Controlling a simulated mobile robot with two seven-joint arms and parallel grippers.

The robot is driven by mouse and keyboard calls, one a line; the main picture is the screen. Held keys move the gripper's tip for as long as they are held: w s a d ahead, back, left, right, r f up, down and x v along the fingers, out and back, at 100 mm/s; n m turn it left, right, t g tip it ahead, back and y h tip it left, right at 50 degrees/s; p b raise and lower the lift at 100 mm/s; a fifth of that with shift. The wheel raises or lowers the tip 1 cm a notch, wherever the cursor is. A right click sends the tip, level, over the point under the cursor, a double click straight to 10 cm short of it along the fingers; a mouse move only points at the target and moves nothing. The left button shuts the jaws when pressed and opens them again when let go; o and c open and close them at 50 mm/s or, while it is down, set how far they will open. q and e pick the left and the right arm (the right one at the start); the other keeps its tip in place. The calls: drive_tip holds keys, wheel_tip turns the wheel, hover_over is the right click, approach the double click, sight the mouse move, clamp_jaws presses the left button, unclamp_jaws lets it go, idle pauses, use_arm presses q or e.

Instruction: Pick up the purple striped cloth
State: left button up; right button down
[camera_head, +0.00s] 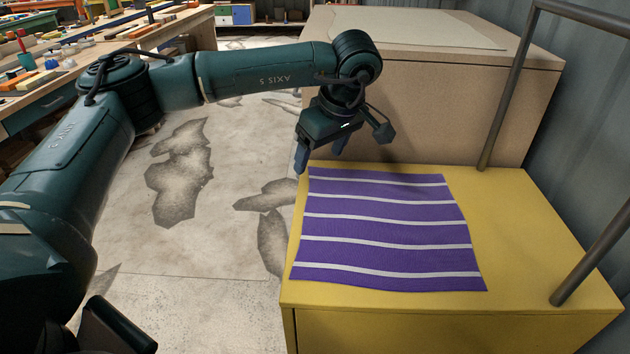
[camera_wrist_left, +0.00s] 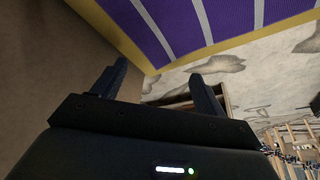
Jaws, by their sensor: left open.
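The purple cloth with white stripes (camera_head: 385,232) lies flat on the yellow cabinet top (camera_head: 540,235). It also shows at the top of the left wrist view (camera_wrist_left: 195,22). My left gripper (camera_head: 319,160) is open and empty. In the head view it is by the cloth's far left corner, near the cabinet's left edge. In the left wrist view its two fingers (camera_wrist_left: 158,82) stand apart with nothing between them, and the cloth is beyond them. I cannot tell how high the fingertips are above the cabinet. My right gripper is in neither view.
A large tan box (camera_head: 430,100) stands right behind the cabinet. A dark metal rail (camera_head: 507,85) rises along the cabinet's right side. A cluttered workbench (camera_head: 95,55) stands at the upper left. Stained concrete floor (camera_head: 225,240) lies open left of the cabinet.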

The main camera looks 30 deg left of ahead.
use_arm(q)
drive_tip(key=shift+b+x, duration=0.3)
drive_tip(key=shift+x, duration=0.65)
drive_tip(key=shift+w+a+f, duration=0.1)
drive_tip(key=shift+f, duration=0.1)
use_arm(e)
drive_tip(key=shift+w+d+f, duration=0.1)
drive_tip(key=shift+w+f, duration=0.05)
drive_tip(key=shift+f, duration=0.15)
use_arm(q)
drive_tip(key=c, duration=0.4)
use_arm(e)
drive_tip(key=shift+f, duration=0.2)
use_arm(q)
drive_tip(key=c, duration=1.1)
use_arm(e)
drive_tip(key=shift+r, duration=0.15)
